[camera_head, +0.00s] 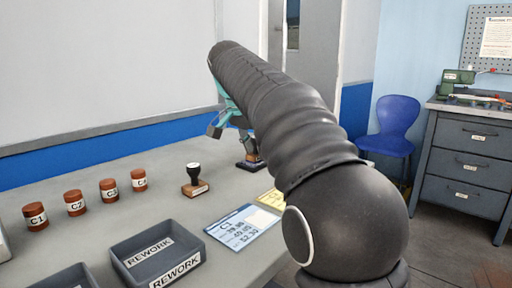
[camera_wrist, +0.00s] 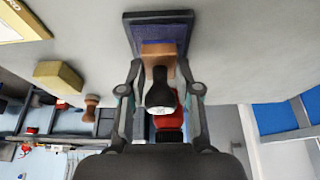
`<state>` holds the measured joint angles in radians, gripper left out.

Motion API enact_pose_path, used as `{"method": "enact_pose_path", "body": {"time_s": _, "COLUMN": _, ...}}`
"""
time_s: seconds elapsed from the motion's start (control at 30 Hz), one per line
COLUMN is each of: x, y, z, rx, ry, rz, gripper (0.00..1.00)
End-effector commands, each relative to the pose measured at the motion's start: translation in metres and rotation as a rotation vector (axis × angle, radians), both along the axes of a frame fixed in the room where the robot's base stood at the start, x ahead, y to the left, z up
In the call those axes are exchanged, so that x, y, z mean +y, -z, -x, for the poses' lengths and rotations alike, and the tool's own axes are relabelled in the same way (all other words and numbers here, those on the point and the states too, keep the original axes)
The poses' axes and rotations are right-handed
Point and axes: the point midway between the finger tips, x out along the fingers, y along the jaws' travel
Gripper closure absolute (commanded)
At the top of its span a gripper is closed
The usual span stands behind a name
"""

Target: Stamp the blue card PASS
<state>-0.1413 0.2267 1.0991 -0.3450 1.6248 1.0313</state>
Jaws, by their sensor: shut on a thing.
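The blue card (camera_head: 240,228) lies flat on the bench near its front edge, with handwritten-style figures and a pale blank patch. My gripper (camera_head: 234,132) is beyond it, partly hidden by my arm. In the wrist view my gripper (camera_wrist: 160,92) is shut on a stamp with a black handle (camera_wrist: 159,98) and a wooden block (camera_wrist: 158,54). The stamp's block is over a dark ink pad (camera_wrist: 133,33); I cannot tell whether they touch. Another stamp (camera_head: 196,182), with a black knob and wooden base, stands upright left of my gripper. Neither stamp's wording is legible.
A yellow card (camera_head: 272,198) lies behind the blue card. A grey REWORK tray (camera_head: 125,256) stands left of it, with another tray (camera_head: 64,281) at the corner. Several brown labelled jars, including C4 (camera_head: 139,180), line the left. A red object (camera_wrist: 170,121) shows behind the held stamp.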

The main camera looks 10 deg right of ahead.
Motion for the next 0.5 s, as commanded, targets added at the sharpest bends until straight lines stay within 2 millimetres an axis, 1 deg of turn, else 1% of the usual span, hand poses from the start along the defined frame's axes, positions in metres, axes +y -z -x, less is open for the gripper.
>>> {"method": "enact_pose_path", "body": {"time_s": 0.03, "x": 0.0, "y": -0.006, "z": 0.0, "rx": 0.003, "ry": 0.0, "rz": 0.0, "gripper": 0.9}}
{"method": "enact_pose_path", "body": {"time_s": 0.1, "x": 0.0, "y": -0.012, "z": 0.0, "rx": 0.001, "ry": 0.0, "rz": -0.001, "gripper": 0.9}}
{"method": "enact_pose_path", "body": {"time_s": 0.5, "x": 0.0, "y": -0.038, "z": 0.0, "rx": -0.004, "ry": 0.0, "rz": 0.0, "gripper": 0.9}}
